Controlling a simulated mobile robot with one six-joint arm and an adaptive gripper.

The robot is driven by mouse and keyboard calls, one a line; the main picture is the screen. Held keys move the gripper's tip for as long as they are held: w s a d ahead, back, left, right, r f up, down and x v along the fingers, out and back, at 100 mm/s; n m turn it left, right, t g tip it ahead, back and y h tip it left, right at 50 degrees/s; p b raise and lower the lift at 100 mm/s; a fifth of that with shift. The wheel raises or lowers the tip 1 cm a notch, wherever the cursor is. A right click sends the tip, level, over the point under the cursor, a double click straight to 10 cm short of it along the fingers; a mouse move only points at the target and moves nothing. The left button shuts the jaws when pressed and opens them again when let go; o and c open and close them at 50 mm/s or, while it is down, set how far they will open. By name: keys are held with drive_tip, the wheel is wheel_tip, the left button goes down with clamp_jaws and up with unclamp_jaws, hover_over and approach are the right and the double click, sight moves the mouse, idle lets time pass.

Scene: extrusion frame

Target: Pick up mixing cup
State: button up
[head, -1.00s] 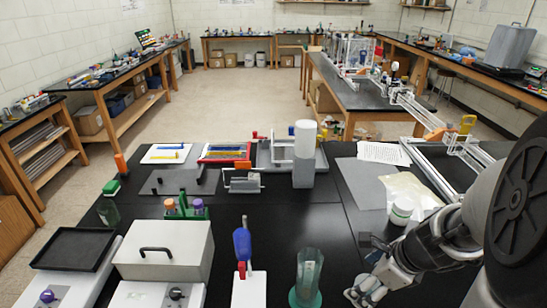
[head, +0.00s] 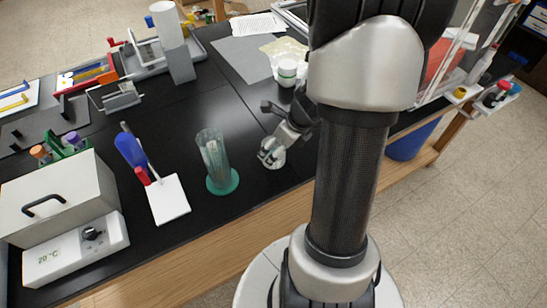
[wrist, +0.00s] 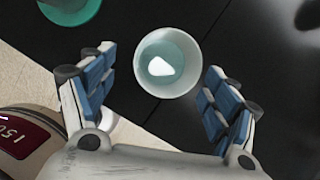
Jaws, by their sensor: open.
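The mixing cup (wrist: 168,63), pale and round with a white patch inside, shows from above in the wrist view. It lies between and just ahead of my open gripper's (wrist: 168,92) fingers, with gaps on both sides. In the head view my gripper (head: 269,152) is low over the black table near its front edge. The cup (head: 277,162) is mostly hidden behind the fingers there. The gripper holds nothing.
A clear green-based cylinder (head: 215,165) stands just left of my gripper. A blue-handled tool on a white plate (head: 169,199) and a grey lidded box (head: 59,199) are further left. A white jar (head: 287,72) stands behind. The table's wooden front edge (head: 230,237) is close.

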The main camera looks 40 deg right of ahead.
drive_tip(key=b+x, duration=0.2)
drive_tip(key=x, duration=0.1)
drive_tip(key=b+x, duration=0.1)
drive_tip(key=x, duration=0.1)
drive_tip(key=shift+w+d+f, duration=0.15)
drive_tip(key=shift+d+f, duration=0.05)
drive_tip(key=shift+d, duration=0.1)
drive_tip(key=shift+r, duration=0.15)
drive_tip(key=c, duration=1)
